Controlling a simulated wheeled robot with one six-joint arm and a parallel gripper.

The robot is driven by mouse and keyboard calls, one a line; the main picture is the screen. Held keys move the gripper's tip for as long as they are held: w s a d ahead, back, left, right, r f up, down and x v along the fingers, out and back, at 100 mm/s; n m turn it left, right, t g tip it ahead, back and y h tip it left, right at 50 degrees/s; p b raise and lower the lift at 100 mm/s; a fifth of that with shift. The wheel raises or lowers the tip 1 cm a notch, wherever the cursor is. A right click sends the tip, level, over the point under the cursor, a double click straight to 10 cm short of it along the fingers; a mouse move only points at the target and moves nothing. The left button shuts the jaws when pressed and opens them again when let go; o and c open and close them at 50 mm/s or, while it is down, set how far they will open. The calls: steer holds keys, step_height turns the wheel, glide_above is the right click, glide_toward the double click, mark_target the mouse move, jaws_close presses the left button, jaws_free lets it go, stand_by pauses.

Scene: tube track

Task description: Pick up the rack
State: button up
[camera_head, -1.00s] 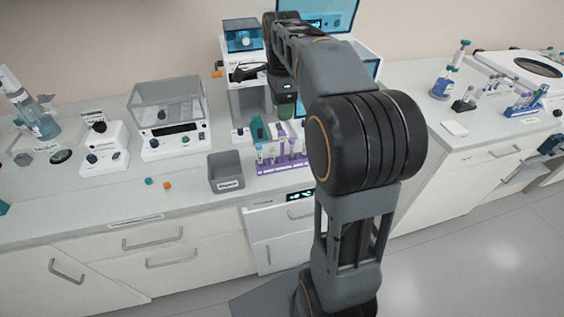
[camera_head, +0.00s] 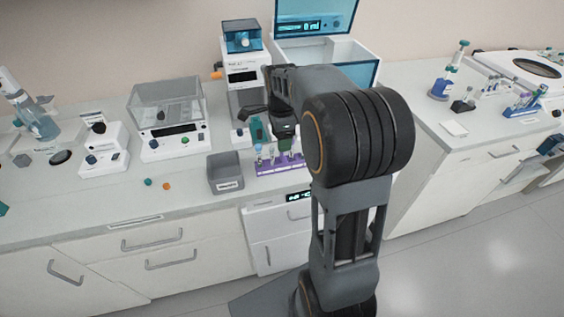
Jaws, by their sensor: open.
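A purple rack (camera_head: 268,170) holding several capped tubes stands near the front edge of the counter, left of my arm. My gripper (camera_head: 284,147) points down at the rack from above, over its middle and right part. It hides some of the tubes. The jaws are open and I see nothing held in them. I cannot tell whether the fingertips touch the rack or its tubes. A second rack, blue with tubes (camera_head: 523,106), stands on the right counter.
A grey open bin (camera_head: 226,178) stands just left of the purple rack. Behind are a white device with a blue screen (camera_head: 241,65) and an open-lidded machine (camera_head: 345,50). A balance with a clear cover (camera_head: 168,115) is at left. Small orange and green caps (camera_head: 166,186) lie on the counter.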

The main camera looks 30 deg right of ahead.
steer(key=shift+c, duration=0.2)
jaws_close()
stand_by(0.4)
steer(key=shift+r, duration=0.1)
steer(key=shift+r, duration=0.65)
steer(key=s+a+r+b, duration=0.2)
steer(key=s+r, duration=0.9)
steer(key=s, duration=0.2)
steer(key=shift+s+a+r, duration=0.2)
steer(key=shift+s+a, duration=0.15)
steer(key=shift+a, duration=0.05)
